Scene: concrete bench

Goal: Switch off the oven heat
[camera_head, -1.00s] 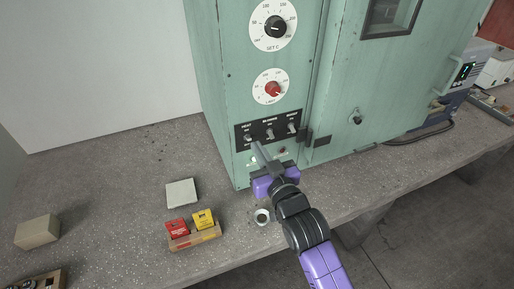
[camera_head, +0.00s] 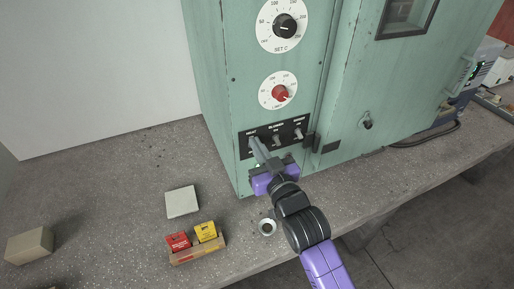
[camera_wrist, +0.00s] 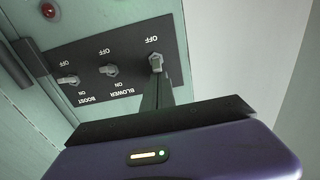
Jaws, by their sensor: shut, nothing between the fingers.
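The oven is the pale green cabinet (camera_head: 220,90) with a black switch panel low on its front (camera_head: 287,142). The panel carries the heat, blower and boost toggles. My gripper (camera_head: 254,141) is shut and empty, its fingertips at the heat toggle on the panel's left. In the wrist view, the heat toggle (camera_wrist: 156,62) is just beyond my fingertips (camera_wrist: 158,80); they overlap its lower part, and touching cannot be told. Its lever position is unclear and its name label is hidden. The blower toggle (camera_wrist: 110,70) and boost toggle (camera_wrist: 69,80) stand clear of my fingers.
Above the panel are a red-knobbed limit dial (camera_head: 280,93) and a black-knobbed set dial (camera_head: 285,27). A tray with red and yellow boxes (camera_head: 200,252), a grey slab (camera_head: 181,202) and a small metal ring (camera_head: 267,227) are on the bench. Bench left of the oven is mostly clear.

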